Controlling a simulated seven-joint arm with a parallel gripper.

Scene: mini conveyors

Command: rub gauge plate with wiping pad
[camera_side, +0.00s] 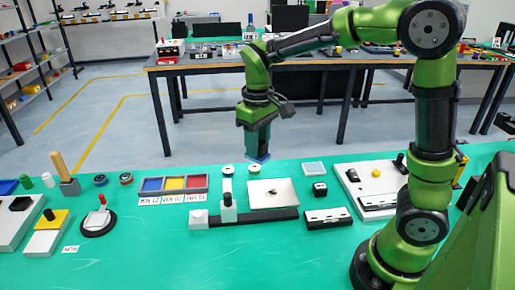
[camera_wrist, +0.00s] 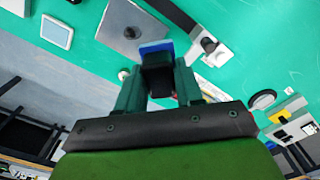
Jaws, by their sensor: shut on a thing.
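My gripper (camera_side: 257,142) is shut on the wiping pad, whose blue face (camera_side: 261,158) points down at the green bench. In the wrist view my gripper (camera_wrist: 157,85) holds the pad's black block, with the blue edge (camera_wrist: 157,46) showing beyond it. A flat silvery plate with a small dark spot, which looks like the gauge plate (camera_side: 268,188), lies on the bench below the pad. The plate also shows in the wrist view (camera_wrist: 122,28), partly hidden by the pad. The pad is in the air, apart from the plate.
A light square tile (camera_side: 314,169) and a small black block (camera_side: 320,189) lie right. A coloured three-part tray (camera_side: 174,184) is left.

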